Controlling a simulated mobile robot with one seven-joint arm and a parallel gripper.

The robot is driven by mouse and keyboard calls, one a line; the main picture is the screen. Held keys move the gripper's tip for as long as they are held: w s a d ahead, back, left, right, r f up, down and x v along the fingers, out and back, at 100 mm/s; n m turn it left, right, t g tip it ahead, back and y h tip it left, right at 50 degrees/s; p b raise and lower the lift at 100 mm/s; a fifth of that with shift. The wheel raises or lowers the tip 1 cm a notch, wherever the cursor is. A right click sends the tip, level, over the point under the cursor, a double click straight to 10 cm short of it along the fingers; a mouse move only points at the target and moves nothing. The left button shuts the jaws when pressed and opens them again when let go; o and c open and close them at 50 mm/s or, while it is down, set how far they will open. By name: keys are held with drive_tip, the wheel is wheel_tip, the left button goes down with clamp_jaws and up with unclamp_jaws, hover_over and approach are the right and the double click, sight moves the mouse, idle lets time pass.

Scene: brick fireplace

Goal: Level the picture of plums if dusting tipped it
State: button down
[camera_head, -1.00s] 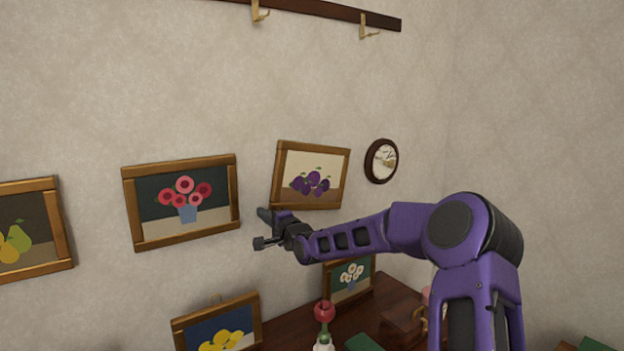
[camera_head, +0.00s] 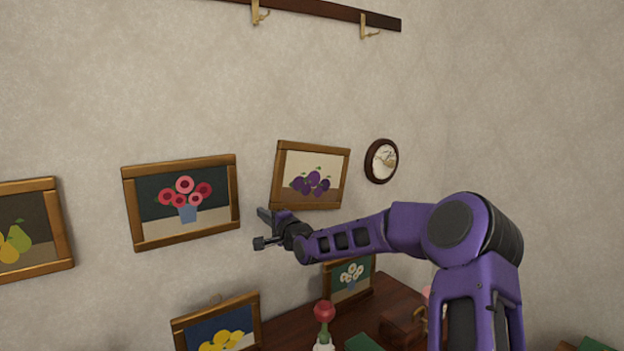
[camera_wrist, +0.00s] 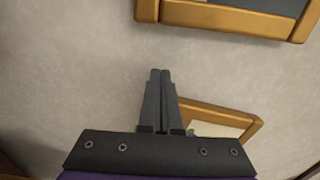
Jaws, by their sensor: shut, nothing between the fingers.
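The picture of plums (camera_head: 313,184) hangs on the wall in a wooden frame, right of the flower picture. In the head view it is tipped clockwise: its top edge drops to the right, while its neighbour's rises. My gripper (camera_head: 265,214) is shut and empty, just off the plum picture's lower left corner. In the wrist view the closed fingertips (camera_wrist: 160,74) stand before bare wall. A frame with a cream inside, apparently the plum picture (camera_wrist: 228,113), shows partly behind the fingers. I cannot tell whether they touch it.
The flower picture (camera_head: 187,202) hangs left of my gripper. A round clock (camera_head: 381,161) is close right of the plums. A hook rail (camera_head: 320,9) runs above. Below, a dark wooden top (camera_head: 292,325) bears a red flower (camera_head: 324,311) and small pictures.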

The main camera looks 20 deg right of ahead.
drive_tip(key=shift+w+d+p, duration=0.25)
drive_tip(key=shift+d+p, duration=0.15)
drive_tip(key=shift+d, duration=0.45)
drive_tip(key=shift+w+d+p, duration=0.3)
drive_tip(key=shift+d+p, duration=0.05)
drive_tip(key=shift+d, duration=0.45)
drive_tip(key=shift+w+d+p, duration=0.25)
drive_tip(key=shift+d+p, duration=0.15)
drive_tip(key=shift+d, duration=0.45)
idle(2.3)
drive_tip(key=shift+a, duration=0.15)
drive_tip(key=shift+s+a+b, duration=0.35)
drive_tip(key=shift+a+b, duration=0.2)
drive_tip(key=shift+a, duration=0.3)
drive_tip(key=v, duration=0.8)
drive_tip(key=shift+p, duration=0.45)
